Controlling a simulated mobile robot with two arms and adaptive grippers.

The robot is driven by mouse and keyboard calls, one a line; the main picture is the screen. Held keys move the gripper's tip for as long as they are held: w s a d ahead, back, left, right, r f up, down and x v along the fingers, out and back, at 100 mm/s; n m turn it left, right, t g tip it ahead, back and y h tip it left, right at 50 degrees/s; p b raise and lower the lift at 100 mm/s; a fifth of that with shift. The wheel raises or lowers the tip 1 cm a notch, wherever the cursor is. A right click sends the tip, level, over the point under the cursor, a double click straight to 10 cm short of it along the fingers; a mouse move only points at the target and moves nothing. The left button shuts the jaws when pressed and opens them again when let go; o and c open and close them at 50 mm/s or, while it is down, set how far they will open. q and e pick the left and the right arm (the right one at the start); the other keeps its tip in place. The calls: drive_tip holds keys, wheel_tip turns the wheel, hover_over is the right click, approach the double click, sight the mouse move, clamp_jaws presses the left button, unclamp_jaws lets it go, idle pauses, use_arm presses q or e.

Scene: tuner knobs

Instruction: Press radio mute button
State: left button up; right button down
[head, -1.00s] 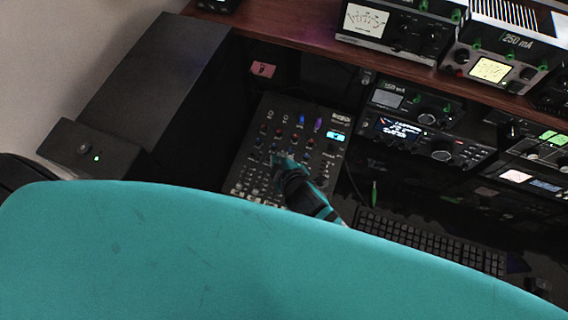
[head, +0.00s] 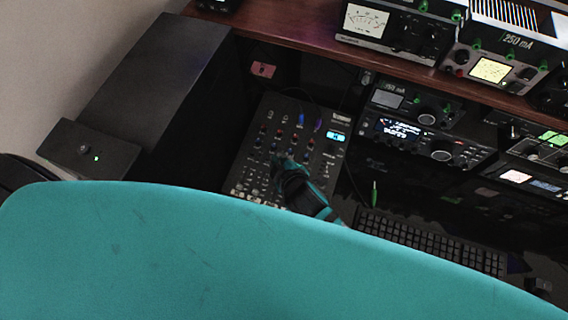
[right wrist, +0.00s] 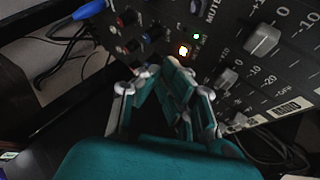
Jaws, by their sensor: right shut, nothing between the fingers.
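The dark mixer panel (head: 258,136) with rows of knobs and faders lies tilted on the desk in the head view. My right gripper (head: 279,160) is over its middle, fingers shut and empty. A "MUTE" label (right wrist: 212,10) is above these, and a "RADIO" label (right wrist: 287,107) is at the lower right. I cannot tell whether the fingertips touch the panel. My left gripper is not in view.
White fader caps (right wrist: 262,40) are right of the fingers, and red and blue knobs (right wrist: 128,18) are to the left. A blue cable (right wrist: 90,10) runs beside the panel. A keyboard (head: 430,240) and radio units (head: 420,135) are to the right. A wooden shelf (head: 300,38) is behind.

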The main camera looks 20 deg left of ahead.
drive_tip(key=shift+f, duration=0.4)
drive_tip(key=shift+w+f, duration=0.1)
drive_tip(key=shift+f, duration=0.3)
idle(0.4)
drive_tip(key=shift+r, duration=0.1)
drive_tip(key=shift+r+p, duration=0.8)
drive_tip(key=shift+p, duration=0.05)
drive_tip(key=r+p, duration=0.6)
drive_tip(key=shift+s, duration=0.4)
drive_tip(key=shift+f, duration=0.1)
